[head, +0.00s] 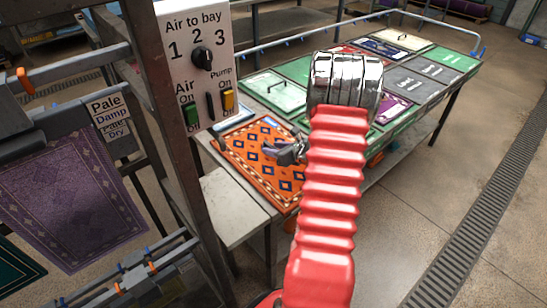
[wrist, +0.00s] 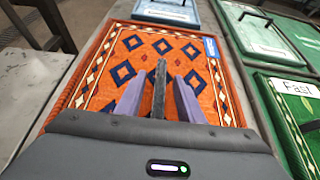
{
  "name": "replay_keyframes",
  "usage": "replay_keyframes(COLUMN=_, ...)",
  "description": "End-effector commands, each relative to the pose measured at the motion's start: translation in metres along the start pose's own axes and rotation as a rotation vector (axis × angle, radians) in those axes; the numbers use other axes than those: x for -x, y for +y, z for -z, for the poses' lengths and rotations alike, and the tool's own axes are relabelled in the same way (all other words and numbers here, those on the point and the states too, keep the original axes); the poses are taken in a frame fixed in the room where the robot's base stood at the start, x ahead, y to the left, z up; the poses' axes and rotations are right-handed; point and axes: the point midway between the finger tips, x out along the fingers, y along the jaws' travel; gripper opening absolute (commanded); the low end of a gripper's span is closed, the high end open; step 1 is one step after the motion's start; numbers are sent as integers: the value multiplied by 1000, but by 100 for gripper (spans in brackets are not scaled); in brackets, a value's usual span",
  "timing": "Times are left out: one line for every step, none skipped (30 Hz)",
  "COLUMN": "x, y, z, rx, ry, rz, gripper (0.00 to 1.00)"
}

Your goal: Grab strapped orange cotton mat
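The orange mat (head: 262,160) has dark blue diamonds and a cream-patterned border. It lies flat on the near left end of the long table, and it fills the middle of the wrist view (wrist: 112,57). A dark strap (wrist: 161,72) stands along its middle. My gripper (head: 270,151) is over the mat. In the wrist view its two purple-grey fingers (wrist: 160,80) are open, one on each side of the strap, with a gap showing on both sides. Whether the fingertips touch the mat cannot be told. My gripper body hides the mat's near part.
Green mats with black straps (wrist: 262,35) lie close to the right, one labelled "Fast" (wrist: 297,87). A blue-edged mat (wrist: 165,10) lies beyond. A control post (head: 195,60) and a rack with a purple rug (head: 75,195) stand left. The floor at right is clear.

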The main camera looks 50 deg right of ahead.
Motion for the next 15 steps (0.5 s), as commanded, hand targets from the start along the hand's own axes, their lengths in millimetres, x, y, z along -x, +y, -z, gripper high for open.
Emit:
replay_keyframes(x=0, y=0, z=0, rx=0, ry=0, rz=0, gripper=34)
replay_keyframes(x=0, y=0, z=0, rx=0, ry=0, rz=0, gripper=34)
replay_keyframes(x=0, y=0, z=0, rx=0, ry=0, rz=0, gripper=32)
replay_keyframes(x=0, y=0, z=0, rx=0, ry=0, rz=0, gripper=30)
replay_keyframes(x=0, y=0, z=0, rx=0, ry=0, rz=0, gripper=28)
replay_keyframes(x=0, y=0, z=0, rx=0, ry=0, rz=0, gripper=25)
replay_keyframes(x=0, y=0, z=0, rx=0, ry=0, rz=0, gripper=23)
replay_keyframes(x=0, y=0, z=0, rx=0, ry=0, rz=0, gripper=21)
replay_keyframes(x=0, y=0, z=0, rx=0, ry=0, rz=0, gripper=18)
replay_keyframes(x=0, y=0, z=0, rx=0, ry=0, rz=0, gripper=16)
replay_keyframes(x=0, y=0, z=0, rx=0, ry=0, rz=0, gripper=14)
replay_keyframes(x=0, y=0, z=0, rx=0, ry=0, rz=0, gripper=11)
replay_keyframes(x=0, y=0, z=0, rx=0, ry=0, rz=0, gripper=9)
replay_keyframes(x=0, y=0, z=0, rx=0, ry=0, rz=0, gripper=7)
replay_keyframes(x=0, y=0, z=0, rx=0, ry=0, rz=0, gripper=4)
